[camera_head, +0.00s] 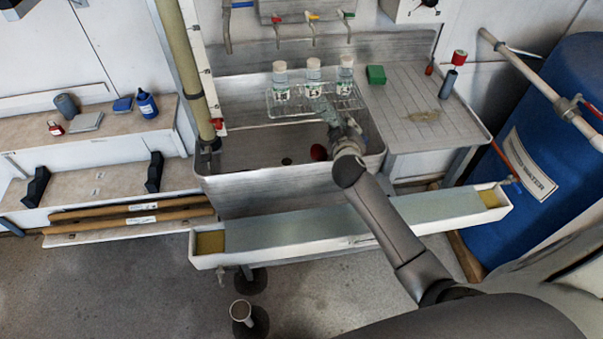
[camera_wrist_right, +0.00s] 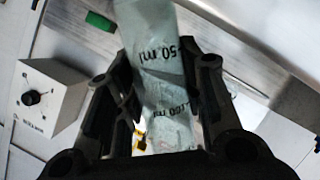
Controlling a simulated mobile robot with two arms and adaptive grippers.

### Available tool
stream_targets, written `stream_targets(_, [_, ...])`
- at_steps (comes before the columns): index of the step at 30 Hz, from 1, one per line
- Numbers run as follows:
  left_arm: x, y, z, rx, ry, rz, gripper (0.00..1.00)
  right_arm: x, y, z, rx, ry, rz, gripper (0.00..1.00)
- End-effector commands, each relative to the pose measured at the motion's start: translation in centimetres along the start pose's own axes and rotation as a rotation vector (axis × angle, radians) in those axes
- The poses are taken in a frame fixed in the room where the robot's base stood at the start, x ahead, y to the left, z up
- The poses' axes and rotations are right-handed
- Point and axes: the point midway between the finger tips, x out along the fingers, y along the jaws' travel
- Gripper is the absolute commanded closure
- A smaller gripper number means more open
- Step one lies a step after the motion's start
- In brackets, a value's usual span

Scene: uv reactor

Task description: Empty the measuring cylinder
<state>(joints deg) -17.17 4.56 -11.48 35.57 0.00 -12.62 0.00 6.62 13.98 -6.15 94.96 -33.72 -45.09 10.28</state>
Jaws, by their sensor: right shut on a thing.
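The measuring cylinder is clear and pale. In the right wrist view the cylinder (camera_wrist_right: 165,85) lies between the two black fingers of my right gripper (camera_wrist_right: 163,66), with dark "50 ml" and "100 ml" markings. In the head view my right gripper (camera_head: 342,126) is shut on the cylinder (camera_head: 322,108) over the steel sink (camera_head: 235,150), in front of the bottle rack. The cylinder looks tilted there; its ends and any liquid inside are hard to make out. My left gripper is not in view.
Three labelled bottles (camera_head: 314,75) stand in a wire rack (camera_head: 285,112) at the sink's back. A red round thing (camera_head: 318,152) shows in the sink. Taps (camera_head: 312,30) hang above.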

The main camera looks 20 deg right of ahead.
Motion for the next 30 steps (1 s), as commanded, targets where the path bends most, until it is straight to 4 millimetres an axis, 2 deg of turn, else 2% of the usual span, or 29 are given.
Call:
stream_targets(19, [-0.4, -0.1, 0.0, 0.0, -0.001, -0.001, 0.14, 0.0, 1.8, 1.1, -0.397, -0.078, 0.126, 0.91])
stream_targets(30, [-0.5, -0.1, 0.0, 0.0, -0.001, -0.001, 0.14, -0.1, 1.9, 0.9, -0.576, -0.113, 0.18, 0.91])
